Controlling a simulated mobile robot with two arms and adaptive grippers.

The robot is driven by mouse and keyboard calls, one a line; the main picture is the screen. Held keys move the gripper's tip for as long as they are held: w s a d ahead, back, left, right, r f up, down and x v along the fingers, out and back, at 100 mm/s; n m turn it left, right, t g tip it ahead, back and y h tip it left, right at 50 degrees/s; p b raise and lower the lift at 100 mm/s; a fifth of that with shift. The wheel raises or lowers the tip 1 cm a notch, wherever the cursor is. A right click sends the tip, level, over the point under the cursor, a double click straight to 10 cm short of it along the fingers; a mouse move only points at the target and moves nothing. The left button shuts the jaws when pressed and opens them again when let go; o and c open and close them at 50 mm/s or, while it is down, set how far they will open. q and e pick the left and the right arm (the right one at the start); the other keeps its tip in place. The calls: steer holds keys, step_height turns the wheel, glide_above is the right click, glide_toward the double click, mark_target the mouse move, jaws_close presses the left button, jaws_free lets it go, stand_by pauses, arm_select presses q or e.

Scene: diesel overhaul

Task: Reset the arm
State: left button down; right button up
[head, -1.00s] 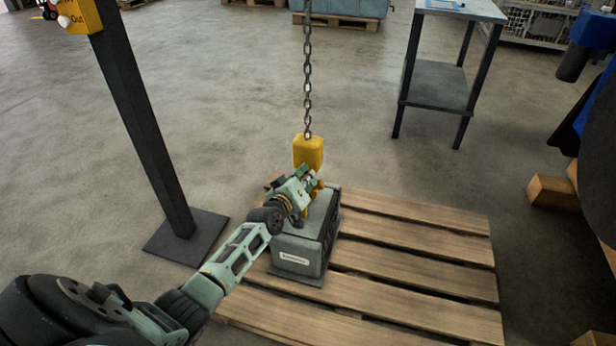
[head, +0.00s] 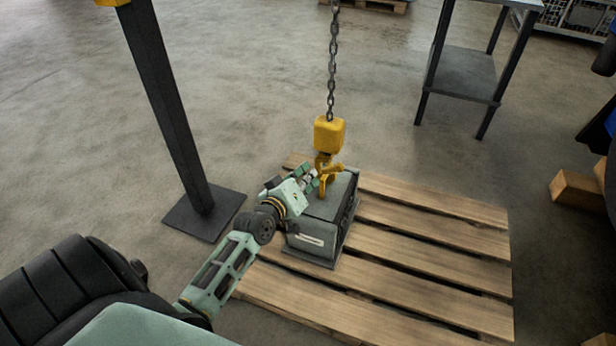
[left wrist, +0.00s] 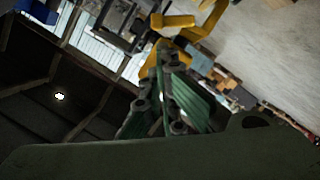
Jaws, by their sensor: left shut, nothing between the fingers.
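My left arm comes in from the lower left of the head view. Its gripper (head: 309,178) is shut and empty, close beside the yellow hoist hook (head: 326,172), on its left. Whether they touch I cannot tell. The left gripper's fingers (left wrist: 165,75) also show in the left wrist view, with part of the yellow hook (left wrist: 205,30) beyond them. The hook hangs from a chain at the top of a grey box-shaped block (head: 325,215). Whether the hook is engaged there is unclear. My right gripper is not in view.
The block stands on a wooden pallet (head: 430,235). A dark post (head: 170,105) on a floor plate rises to the left. A metal table (head: 465,75) stands behind at right, with wooden blocks (head: 577,190) at the right edge. Concrete floor between them is clear.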

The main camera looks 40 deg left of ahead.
arm_select(q)
steer(key=shift+s, duration=0.3)
stand_by(0.4)
